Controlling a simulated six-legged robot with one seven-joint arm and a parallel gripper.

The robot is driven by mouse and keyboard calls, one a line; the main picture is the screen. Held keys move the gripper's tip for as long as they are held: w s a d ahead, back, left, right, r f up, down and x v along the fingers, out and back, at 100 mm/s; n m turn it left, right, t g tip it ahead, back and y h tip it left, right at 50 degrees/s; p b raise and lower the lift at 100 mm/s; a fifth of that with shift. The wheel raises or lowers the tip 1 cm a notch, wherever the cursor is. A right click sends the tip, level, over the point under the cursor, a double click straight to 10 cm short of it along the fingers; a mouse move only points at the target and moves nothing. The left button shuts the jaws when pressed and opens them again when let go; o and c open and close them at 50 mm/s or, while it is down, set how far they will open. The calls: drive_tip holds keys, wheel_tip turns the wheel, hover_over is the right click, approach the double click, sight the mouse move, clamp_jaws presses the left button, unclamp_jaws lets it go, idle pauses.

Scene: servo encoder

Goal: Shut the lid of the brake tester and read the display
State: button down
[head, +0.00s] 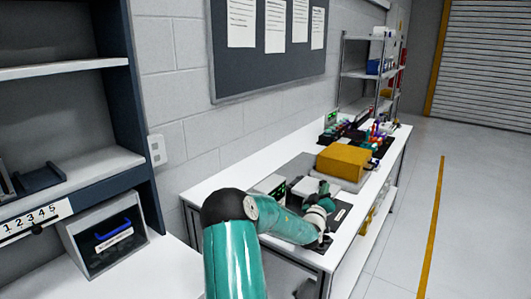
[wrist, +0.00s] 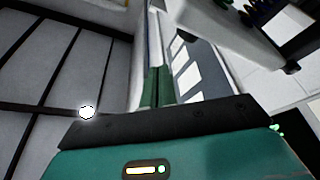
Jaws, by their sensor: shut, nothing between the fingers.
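My gripper (head: 323,187) is just right of the pale piece, shut and empty; contact cannot be told. In the wrist view, my teal and black wrist housing fills the bottom, and no tester can be made out.
A yellow box (head: 343,160) on a grey base sits farther along the bench, with colourful small items (head: 378,134) behind it. A wire rack (head: 370,70) stands at the far end. A shelf unit (head: 70,115) is at left. The floor right of the bench is clear.

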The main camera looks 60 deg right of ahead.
idle(0.3)
drive_tip(key=w+a, duration=0.1)
drive_tip(key=a, duration=0.8)
drive_tip(key=shift+w+a+r, duration=0.15)
drive_tip(key=shift+w+r, duration=0.1)
drive_tip(key=shift+r, duration=0.1)
idle(0.9)
